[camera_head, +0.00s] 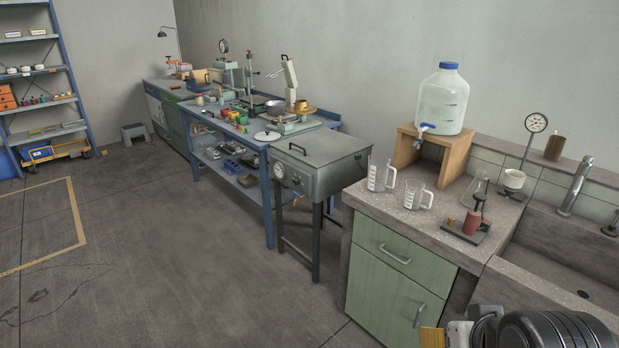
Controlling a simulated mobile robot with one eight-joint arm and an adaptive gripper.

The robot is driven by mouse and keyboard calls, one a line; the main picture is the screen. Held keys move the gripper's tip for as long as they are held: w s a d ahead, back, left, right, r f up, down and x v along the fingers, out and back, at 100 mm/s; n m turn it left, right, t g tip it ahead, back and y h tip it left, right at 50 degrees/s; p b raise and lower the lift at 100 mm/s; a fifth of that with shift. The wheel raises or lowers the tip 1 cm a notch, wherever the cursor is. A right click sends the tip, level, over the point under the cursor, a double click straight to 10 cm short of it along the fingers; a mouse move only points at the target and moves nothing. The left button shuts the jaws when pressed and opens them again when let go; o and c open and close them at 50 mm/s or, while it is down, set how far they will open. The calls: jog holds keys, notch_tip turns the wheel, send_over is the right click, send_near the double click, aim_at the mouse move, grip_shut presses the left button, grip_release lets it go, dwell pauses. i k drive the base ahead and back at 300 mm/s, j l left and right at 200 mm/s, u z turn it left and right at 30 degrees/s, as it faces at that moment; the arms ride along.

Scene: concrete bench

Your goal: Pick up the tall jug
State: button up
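The tall jug (380,175) is a clear, graduated measuring jug with a handle on its right side. It stands upright on the concrete bench (372,200), near its left end. A shorter clear jug (418,196) stands just to its right. Part of my arm's end shows at the bottom right edge, with a black ribbed body and pale and yellowish pieces at my gripper (446,336). It is well below and in front of the jugs and apart from them. The frame cuts it off, so its opening is hidden.
A wooden stand (455,158) with a large water bottle (446,102) is behind the jugs. A red-bodied device (472,222), a dial gauge stand (535,125) and a sink with a tap (575,187) are to the right. A grey metal box (320,160) stands left of the bench.

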aim_at(378, 165)
jog(key=i+l+u, duration=0.45)
jog(key=i, duration=0.35)
jog(key=i+l+u, duration=0.45)
jog(key=i+l, duration=0.3)
jog(key=l, duration=0.1)
